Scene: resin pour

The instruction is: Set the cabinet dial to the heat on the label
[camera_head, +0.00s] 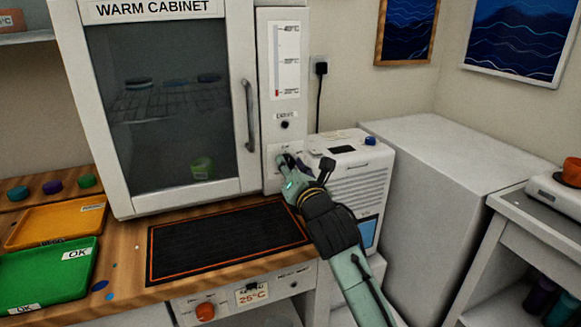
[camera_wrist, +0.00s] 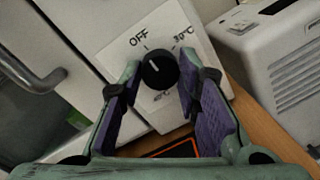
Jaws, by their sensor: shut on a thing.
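The warm cabinet (camera_head: 157,100) stands on the wooden bench with its glass door shut. Its dial (camera_wrist: 159,68) is a round black knob on a white panel, marked OFF at upper left and 30°C at upper right. A lower mark is partly hidden and hard to read. A pale line on the knob points up and left, roughly toward OFF. My gripper (camera_wrist: 158,95) has its purple-padded fingers on either side of the knob, shut on it. In the head view my gripper (camera_head: 287,162) covers the dial. An orange label (camera_head: 10,20) ending in °C shows at the top left, partly cut off.
A white box unit (camera_head: 350,175) stands just right of the dial panel. A black mat (camera_head: 225,240) lies before the cabinet. Green (camera_head: 45,275) and yellow (camera_head: 55,225) trays lie left. An orange knob (camera_head: 205,311) and a 25°C label (camera_head: 252,294) are on the bench front.

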